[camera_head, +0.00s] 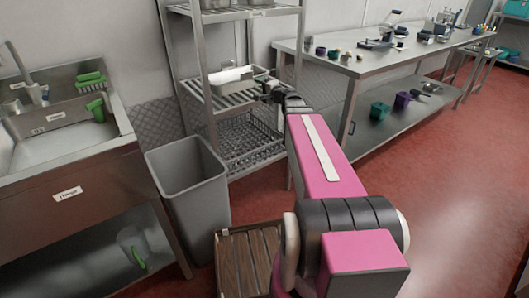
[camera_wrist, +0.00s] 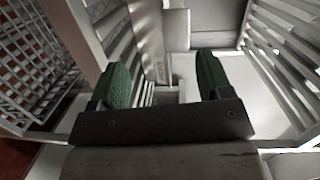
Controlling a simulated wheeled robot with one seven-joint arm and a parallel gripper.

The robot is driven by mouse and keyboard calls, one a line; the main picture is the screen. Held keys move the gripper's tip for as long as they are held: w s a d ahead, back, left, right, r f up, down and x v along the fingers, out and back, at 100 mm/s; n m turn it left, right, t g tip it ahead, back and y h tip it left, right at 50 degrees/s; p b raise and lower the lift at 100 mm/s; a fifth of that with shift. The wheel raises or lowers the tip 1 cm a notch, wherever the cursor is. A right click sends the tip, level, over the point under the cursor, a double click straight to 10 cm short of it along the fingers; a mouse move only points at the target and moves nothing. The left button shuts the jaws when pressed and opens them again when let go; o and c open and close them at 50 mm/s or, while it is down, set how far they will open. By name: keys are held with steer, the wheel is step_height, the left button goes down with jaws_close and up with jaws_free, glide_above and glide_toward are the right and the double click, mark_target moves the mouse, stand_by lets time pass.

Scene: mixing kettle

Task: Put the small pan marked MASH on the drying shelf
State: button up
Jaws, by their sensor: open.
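My gripper (camera_head: 265,86) is at the middle tier of the metal shelf rack (camera_head: 213,101), at the far end of my pink arm. In the wrist view its two green-padded fingers (camera_wrist: 165,85) stand apart with a gap between them. A pale metal pan (camera_head: 231,76) sits on that tier just left of my gripper. In the wrist view a light metal surface with a small label (camera_wrist: 161,68) shows beyond the gap, apparently the pan; the label is too small to read. I cannot tell whether the fingers touch it.
A grey bin (camera_head: 190,184) stands before the rack. A sink counter (camera_head: 78,166) with green brushes (camera_head: 92,79) is at left. A brown slatted crate (camera_head: 245,262) is on the floor. A long steel table (camera_head: 340,61) with several small items stands at right. Red floor is clear at right.

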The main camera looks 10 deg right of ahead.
steer(key=s+a+f+n+g+h, duration=0.1)
steer(key=s+a+f+n+g, duration=0.4)
steer(key=f, duration=0.3)
steer(key=s+a+f+n+g+h, duration=0.1)
steer(key=s+a+f+n+g, duration=0.2)
steer(key=s+f, duration=0.5)
steer(key=s+d+f+n+g+h, duration=0.1)
steer(key=s+d+f+g+h, duration=0.1)
steer(key=s, duration=0.4)
steer(key=s+d+f+n+g+h, duration=0.2)
steer(key=s+f+g+h, duration=0.2)
steer(key=s+f, duration=0.3)
steer(key=shift+d+f+g+h, duration=0.25)
steer(key=shift+g+h, duration=0.15)
